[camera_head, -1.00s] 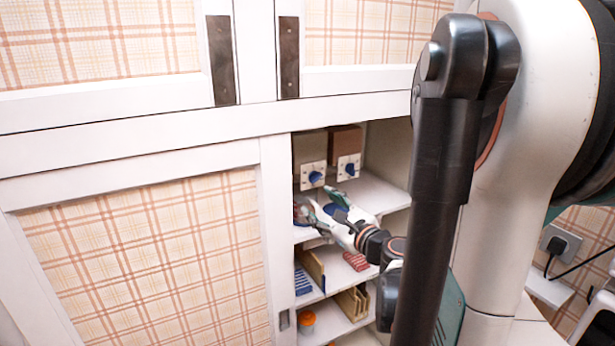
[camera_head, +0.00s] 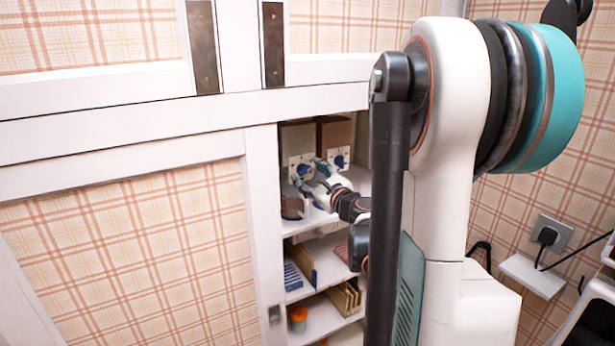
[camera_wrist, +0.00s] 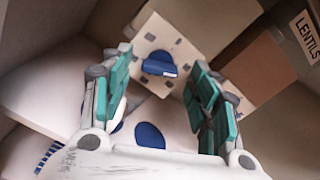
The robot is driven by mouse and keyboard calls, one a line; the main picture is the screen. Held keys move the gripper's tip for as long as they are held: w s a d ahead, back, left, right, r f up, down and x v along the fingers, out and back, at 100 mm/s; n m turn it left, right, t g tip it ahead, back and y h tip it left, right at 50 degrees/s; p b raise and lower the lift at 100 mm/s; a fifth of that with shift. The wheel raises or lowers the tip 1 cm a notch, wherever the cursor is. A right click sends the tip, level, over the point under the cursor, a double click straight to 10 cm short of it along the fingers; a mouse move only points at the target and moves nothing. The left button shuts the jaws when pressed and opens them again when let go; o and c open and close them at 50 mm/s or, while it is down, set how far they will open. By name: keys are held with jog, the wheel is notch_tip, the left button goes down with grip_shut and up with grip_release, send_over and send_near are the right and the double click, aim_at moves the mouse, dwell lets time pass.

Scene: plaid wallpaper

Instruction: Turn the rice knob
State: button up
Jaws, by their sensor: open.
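Two box-shaped dispensers stand side by side on the cupboard's upper shelf, each with a white plate and a blue knob: the left knob (camera_head: 304,171) and the right knob (camera_head: 339,161). No rice label is readable. My gripper (camera_head: 313,177) is in front of the left knob. In the wrist view, my gripper (camera_wrist: 160,72) is open, with a teal-padded finger on each side of a blue knob (camera_wrist: 159,68) on its white plate (camera_wrist: 152,38). The knob lies between the fingertips with gaps at both sides; depth to it is hard to judge.
A LENTILS label (camera_wrist: 309,33) shows at the upper right of the wrist view. A blue round patch (camera_wrist: 150,135) lies below the knob. The white cupboard frame (camera_head: 262,215) borders the opening at left. Lower shelves hold racks and an orange jar (camera_head: 298,317).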

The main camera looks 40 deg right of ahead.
jog(key=shift+x, duration=0.8)
jog(key=shift+c, duration=0.2)
jog(key=c, duration=1)
jog(key=shift+n, duration=0.5)
jog(key=n, duration=0.5)
jog(key=shift+n+b, duration=0.3)
jog(key=shift+b, duration=0.05)
jog(key=n, duration=0.5)
jog(key=shift+a+n, duration=0.1)
jog(key=shift+n, duration=0.3)
